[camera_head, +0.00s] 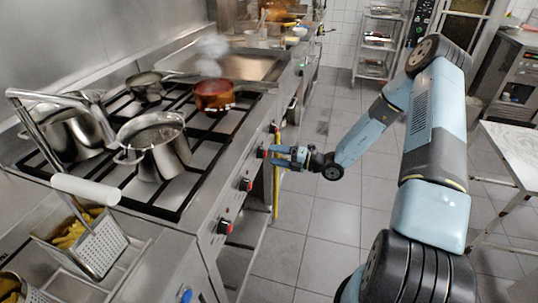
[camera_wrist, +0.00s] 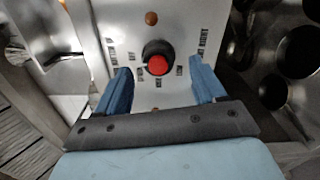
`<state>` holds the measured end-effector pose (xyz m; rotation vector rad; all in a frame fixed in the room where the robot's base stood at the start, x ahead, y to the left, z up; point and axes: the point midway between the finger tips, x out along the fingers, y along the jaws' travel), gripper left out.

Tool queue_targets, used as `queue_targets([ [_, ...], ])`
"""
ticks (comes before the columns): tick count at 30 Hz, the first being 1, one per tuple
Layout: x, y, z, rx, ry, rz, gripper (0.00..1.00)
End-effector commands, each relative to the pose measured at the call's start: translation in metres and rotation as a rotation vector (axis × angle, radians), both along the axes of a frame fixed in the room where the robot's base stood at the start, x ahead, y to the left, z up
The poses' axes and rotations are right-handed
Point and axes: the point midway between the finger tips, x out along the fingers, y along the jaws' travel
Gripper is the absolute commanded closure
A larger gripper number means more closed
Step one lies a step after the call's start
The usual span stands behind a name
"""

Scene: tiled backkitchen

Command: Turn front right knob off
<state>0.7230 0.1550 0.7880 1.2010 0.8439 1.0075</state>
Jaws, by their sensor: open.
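A black knob with a red cap (camera_wrist: 157,64) sits on the stove's metal front panel, with printed markings around it. In the wrist view it lies in the gap between the two blue fingers of my gripper (camera_wrist: 159,72), a little nearer the left finger. The fingers are spread, with visible space on both sides of the knob. In the head view my gripper (camera_head: 277,153) points at a knob (camera_head: 263,152) on the stove front. Whether the fingers reach past the knob's face cannot be told.
More red-capped knobs, a middle one (camera_head: 246,184) and a near one (camera_head: 225,227), line the stove front. A steaming copper pot (camera_head: 213,95) and steel pots (camera_head: 155,145) stand on the grates. A yellow bar (camera_head: 277,185) is beside my gripper. Tiled floor (camera_head: 315,225) is open to the right.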

Motion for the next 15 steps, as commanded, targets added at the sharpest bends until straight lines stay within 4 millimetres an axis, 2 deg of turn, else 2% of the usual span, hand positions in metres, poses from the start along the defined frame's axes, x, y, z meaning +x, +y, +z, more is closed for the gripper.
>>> queue_targets([
  [1, -0.003, -0.011, 0.000, -0.001, 0.000, -0.004, 0.31],
  [9, -0.019, -0.061, 0.000, -0.001, 0.000, -0.005, 0.31],
  [15, -0.028, -0.087, -0.001, -0.002, 0.000, -0.003, 0.31],
])
